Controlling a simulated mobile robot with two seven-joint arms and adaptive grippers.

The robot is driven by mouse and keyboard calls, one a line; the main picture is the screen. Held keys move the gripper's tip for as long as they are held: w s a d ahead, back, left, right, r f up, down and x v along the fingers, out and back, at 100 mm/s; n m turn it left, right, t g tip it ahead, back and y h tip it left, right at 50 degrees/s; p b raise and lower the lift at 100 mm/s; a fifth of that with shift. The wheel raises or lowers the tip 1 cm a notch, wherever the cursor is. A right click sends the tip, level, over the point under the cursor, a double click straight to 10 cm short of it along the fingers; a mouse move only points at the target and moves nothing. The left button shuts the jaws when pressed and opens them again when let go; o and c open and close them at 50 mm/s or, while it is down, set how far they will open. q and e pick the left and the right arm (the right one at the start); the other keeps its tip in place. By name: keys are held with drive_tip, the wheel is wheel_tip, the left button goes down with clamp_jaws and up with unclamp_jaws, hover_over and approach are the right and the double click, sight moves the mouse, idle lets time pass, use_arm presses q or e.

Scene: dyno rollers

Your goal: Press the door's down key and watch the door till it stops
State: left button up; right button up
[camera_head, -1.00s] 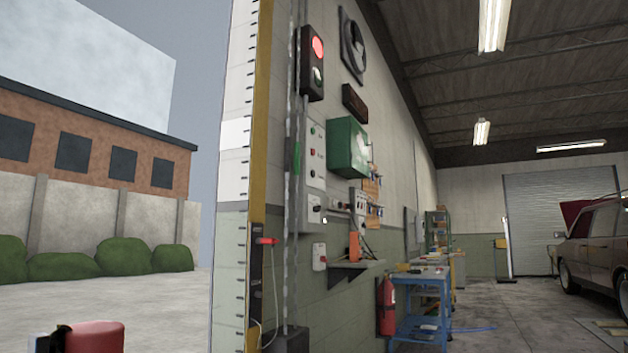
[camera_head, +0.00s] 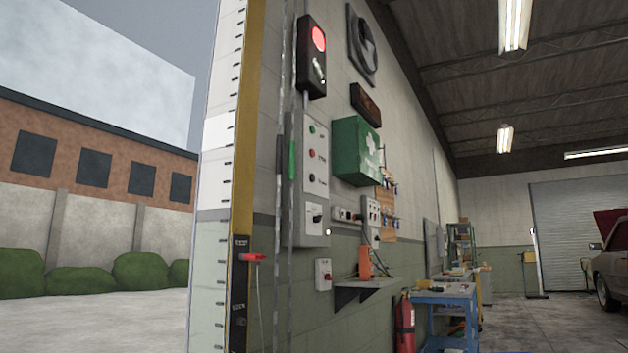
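A pale control box (camera_head: 316,155) is fixed to the wall beside the opening. It has a green key (camera_head: 312,130) at the top, a red key (camera_head: 312,153) in the middle and a dark key (camera_head: 312,178) at the bottom. The labels are too small to read with certainty. A grey roller door (camera_head: 583,225) at the back of the hall is partly in view, its lower part near the floor. No door leaf shows in the near opening on the left. Neither of my grippers is in view.
A signal box (camera_head: 312,58) above the keys shows a red light. A yellow-edged post (camera_head: 243,130) and a hanging chain (camera_head: 285,190) stand left of the box. A shelf (camera_head: 360,290), fire extinguisher (camera_head: 405,325) and blue cart (camera_head: 447,299) line the wall.

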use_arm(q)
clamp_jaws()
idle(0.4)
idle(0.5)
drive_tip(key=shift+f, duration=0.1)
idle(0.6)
